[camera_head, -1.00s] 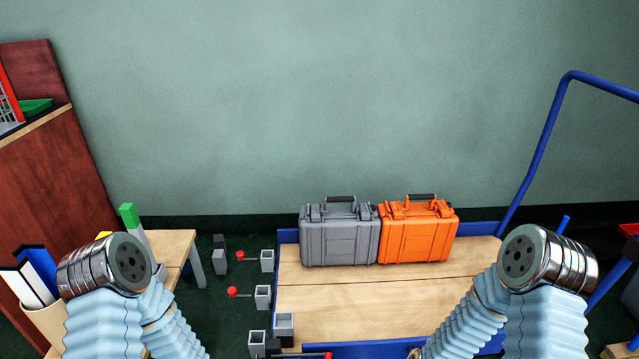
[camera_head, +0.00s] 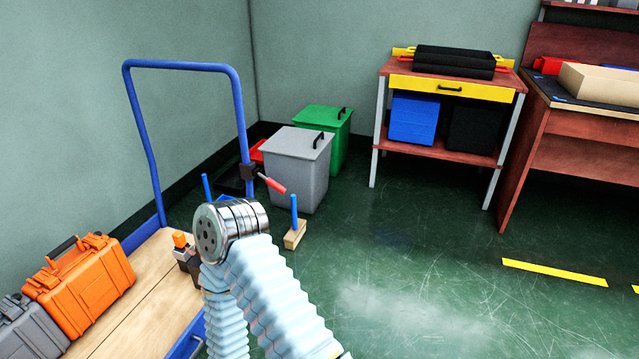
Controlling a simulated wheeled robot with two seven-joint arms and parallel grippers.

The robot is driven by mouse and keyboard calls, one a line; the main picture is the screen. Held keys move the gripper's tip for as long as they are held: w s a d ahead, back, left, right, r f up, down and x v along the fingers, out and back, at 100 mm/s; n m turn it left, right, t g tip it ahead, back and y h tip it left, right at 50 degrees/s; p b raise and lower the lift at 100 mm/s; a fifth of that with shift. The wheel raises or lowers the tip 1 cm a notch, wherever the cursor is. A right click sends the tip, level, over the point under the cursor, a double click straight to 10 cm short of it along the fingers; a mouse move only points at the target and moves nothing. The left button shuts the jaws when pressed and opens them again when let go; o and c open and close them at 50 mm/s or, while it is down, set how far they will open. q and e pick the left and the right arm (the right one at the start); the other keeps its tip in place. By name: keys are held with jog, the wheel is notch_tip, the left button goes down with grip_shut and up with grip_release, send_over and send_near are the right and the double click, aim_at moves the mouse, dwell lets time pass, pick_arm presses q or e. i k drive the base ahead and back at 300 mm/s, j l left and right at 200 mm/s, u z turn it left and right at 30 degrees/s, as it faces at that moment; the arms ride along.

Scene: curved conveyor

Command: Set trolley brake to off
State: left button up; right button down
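The trolley has a wooden deck (camera_head: 160,285) and a tall blue push handle (camera_head: 180,67), at the left of the head view. A lever with a red grip (camera_head: 271,184) sticks out from a black block (camera_head: 248,171) on the handle's right post, its grip slanting down to the right. It looks like the brake lever; no marking shows its setting. One of my arms, likely the right, rises below it, with its metal joint apart from the grip in the picture. No gripper can be clearly made out.
An orange case (camera_head: 82,290) and a grey case (camera_head: 32,330) sit on the deck. A small orange-tipped dark part (camera_head: 181,240) shows beside my arm. Grey (camera_head: 298,165) and green (camera_head: 325,130) bins stand behind the lever. A workbench (camera_head: 450,90) stands farther right.

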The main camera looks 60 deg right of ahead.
aim_at(276, 186)
jog(key=z, duration=1.6)
